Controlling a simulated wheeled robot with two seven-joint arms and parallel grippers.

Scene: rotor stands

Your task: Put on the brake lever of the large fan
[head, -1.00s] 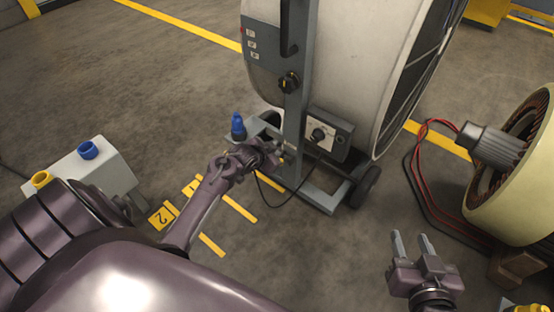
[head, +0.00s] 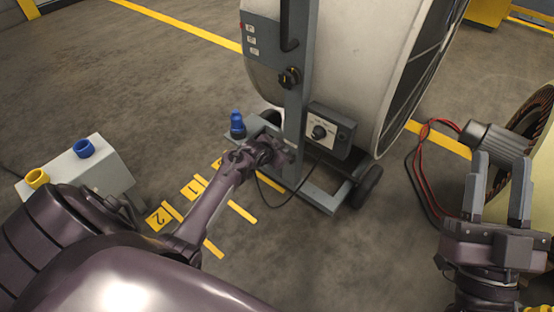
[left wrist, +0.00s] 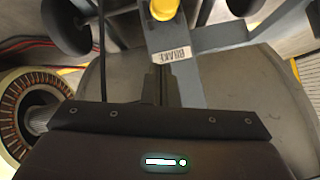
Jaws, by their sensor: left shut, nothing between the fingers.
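The large fan (head: 345,60) stands at the top of the head view, on a grey wheeled frame (head: 325,203). In the left wrist view a yellow knob (left wrist: 163,8) shows at the top edge, just above a plate lettered BRAKE (left wrist: 171,55). The rest of the lever cannot be made out. My left gripper (head: 288,156) is at the foot of the fan's post and hides the lever there. Its fingers (left wrist: 160,85) are shut and empty, just short of the plate; contact cannot be told. My right gripper (head: 500,185) is open and empty at the right.
A cream rotor ring with a grey motor (head: 490,140) and red and black cables (head: 425,180) lies at the right. A blue plug (head: 237,122) stands left of the fan post. A grey box (head: 95,170) with blue and yellow sockets is at the left.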

